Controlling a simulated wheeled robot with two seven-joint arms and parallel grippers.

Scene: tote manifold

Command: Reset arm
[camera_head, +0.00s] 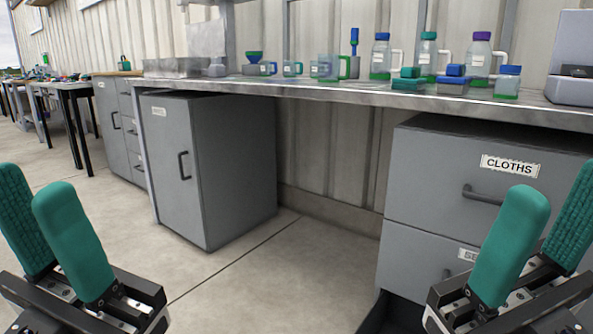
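My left gripper (48,228) is at the lower left of the head view, with two teal padded fingers spread apart and nothing between them. My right gripper (542,240) is at the lower right, also with two teal fingers apart and nothing between them. Both grippers are in front of the workbench and below its top, touching nothing that I can see. The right gripper overlaps part of the drawer unit in the picture. The arms behind both grippers are mostly out of view.
A long grey workbench (330,90) carries several bottles, jugs and boxes. Below it are a grey cabinet (220,165) and a drawer unit (425,185) labelled CLOTHS, with a dark open space low beside the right gripper. The floor (270,290) between the grippers is clear.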

